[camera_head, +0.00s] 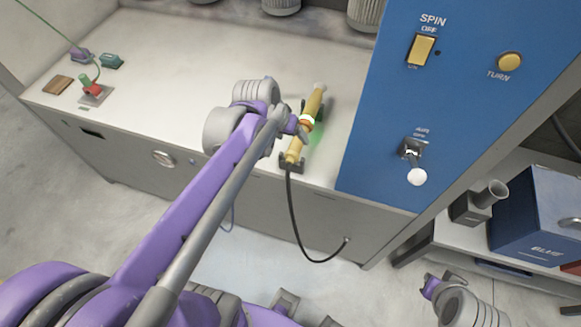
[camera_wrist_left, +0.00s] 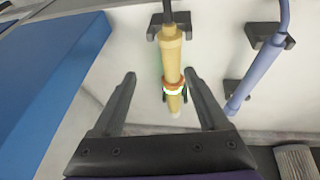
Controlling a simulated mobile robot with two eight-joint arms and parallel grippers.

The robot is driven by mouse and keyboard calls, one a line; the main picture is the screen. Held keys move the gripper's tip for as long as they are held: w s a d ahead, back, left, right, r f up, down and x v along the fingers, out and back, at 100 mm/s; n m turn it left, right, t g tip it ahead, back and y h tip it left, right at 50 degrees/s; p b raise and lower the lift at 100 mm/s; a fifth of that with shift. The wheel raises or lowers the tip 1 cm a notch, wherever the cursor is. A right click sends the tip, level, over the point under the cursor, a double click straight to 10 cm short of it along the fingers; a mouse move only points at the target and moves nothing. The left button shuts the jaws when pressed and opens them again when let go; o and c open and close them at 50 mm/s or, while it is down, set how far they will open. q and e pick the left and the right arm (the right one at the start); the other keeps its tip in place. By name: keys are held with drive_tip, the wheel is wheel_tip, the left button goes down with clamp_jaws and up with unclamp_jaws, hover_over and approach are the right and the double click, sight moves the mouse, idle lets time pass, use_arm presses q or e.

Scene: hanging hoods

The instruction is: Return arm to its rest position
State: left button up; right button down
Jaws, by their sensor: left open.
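My left arm (camera_head: 190,215) reaches from the lower left over the white worktop. My left gripper (camera_wrist_left: 160,74) is open, its two fingers on either side of a yellow cylindrical tool (camera_wrist_left: 170,60), with gaps showing in the left wrist view. The tool has an orange and white ring and lies in dark cradles; in the head view the tool (camera_head: 315,103) has a green glow beside it. The left fingertips are mostly hidden there by the wrist. Part of my right arm (camera_head: 455,300) shows low at the right; its jaw opening is unclear.
A black hose (camera_head: 296,225) runs from the tool to the cabinet front. A blue panel (camera_head: 455,95) with switches stands close at the right. A bluish tool (camera_wrist_left: 255,75) lies beside the yellow one. Small blocks (camera_head: 111,61) sit at the worktop's far left.

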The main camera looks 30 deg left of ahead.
use_arm(q)
drive_tip(key=s+d+f+m, duration=0.1)
drive_tip(key=s+d+f, duration=0.1)
drive_tip(key=s+d, duration=0.2)
drive_tip(key=s+d+f+m, duration=0.1)
drive_tip(key=s+d, duration=0.3)
drive_tip(key=s, duration=0.5)
drive_tip(key=shift+s+d+f+t+y, duration=0.3)
drive_tip(key=shift+s+f+y, duration=0.1)
drive_tip(key=shift+f, duration=0.45)
drive_tip(key=shift+w+a, duration=0.1)
idle(1.2)
